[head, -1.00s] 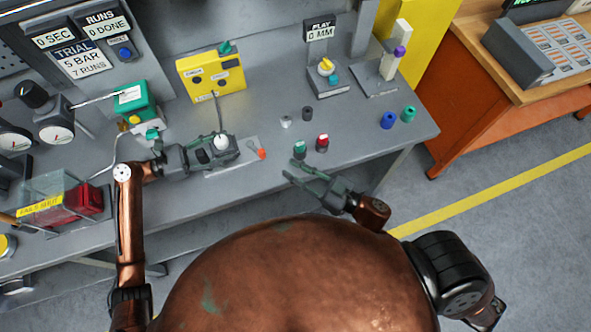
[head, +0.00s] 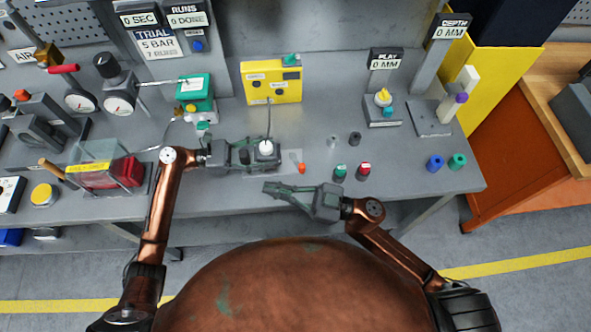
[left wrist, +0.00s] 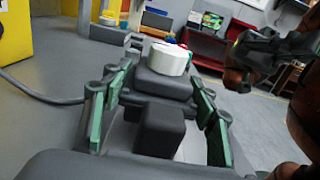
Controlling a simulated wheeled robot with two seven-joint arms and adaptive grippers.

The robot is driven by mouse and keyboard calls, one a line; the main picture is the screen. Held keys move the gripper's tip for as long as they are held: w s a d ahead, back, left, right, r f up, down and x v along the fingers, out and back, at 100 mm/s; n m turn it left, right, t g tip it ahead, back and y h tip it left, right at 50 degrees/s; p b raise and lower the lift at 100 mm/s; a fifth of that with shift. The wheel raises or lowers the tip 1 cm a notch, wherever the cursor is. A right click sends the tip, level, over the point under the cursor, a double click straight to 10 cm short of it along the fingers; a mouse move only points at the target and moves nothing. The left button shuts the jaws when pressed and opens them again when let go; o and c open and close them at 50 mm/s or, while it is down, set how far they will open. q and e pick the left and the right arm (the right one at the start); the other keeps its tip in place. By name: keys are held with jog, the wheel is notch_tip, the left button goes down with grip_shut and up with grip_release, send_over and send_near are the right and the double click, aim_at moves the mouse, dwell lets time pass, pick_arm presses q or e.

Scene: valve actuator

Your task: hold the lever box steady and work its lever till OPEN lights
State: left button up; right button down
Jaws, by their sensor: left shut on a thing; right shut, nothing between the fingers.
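The lever box (head: 264,147) is a small grey box with a round white top, on the bench front with a cable running up behind it. My left gripper (head: 256,154) is shut around it from the left. The left wrist view shows the white top (left wrist: 168,60) beyond its green finger pads. A small orange knob (head: 301,168), perhaps the lever's end, shows just right of the box. My right gripper (head: 268,189) is shut and empty, in front of and below the box, apart from it. The yellow box (head: 272,82) has two dark round spots under labels; no lit lamp shows.
A green device (head: 194,95) stands behind my left gripper. A clear-covered red block (head: 125,171) is at left.

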aim_at(297, 161)
pick_arm(q)
jog(key=shift+f, duration=0.2)
pick_arm(e)
jog(key=s+a+r+n+g+h, duration=0.2)
jog(key=s+a+n+g+h, duration=0.1)
jog(key=s+a+n+g, duration=0.75)
notch_tip(297, 161, down, 4)
jog(key=n+g+h, duration=0.2)
jog(key=g+h, duration=0.1)
jog(key=h, duration=0.5)
jog(key=w+d+r+m+t+h, duration=0.1)
jog(key=w+d+m+t+h, duration=0.1)
jog(key=w+d+t+h, duration=0.5)
jog(key=w+d+r+m+t+h, duration=0.1)
jog(key=w+d+t+h, duration=0.3)
jog(key=w, duration=0.5)
pick_arm(q)
jog(key=shift+a, duration=0.1)
pick_arm(e)
jog(key=shift+g, duration=0.75)
jog(key=x, duration=0.6)
jog(key=d+x, duration=0.1)
jog(key=x, duration=0.3)
jog(key=shift+w+d+r, duration=0.25)
jog(key=shift+w+d, duration=0.6)
jog(key=shift+d, duration=0.1)
jog(key=shift+w+d, duration=0.4)
jog(key=shift+d, duration=0.1)
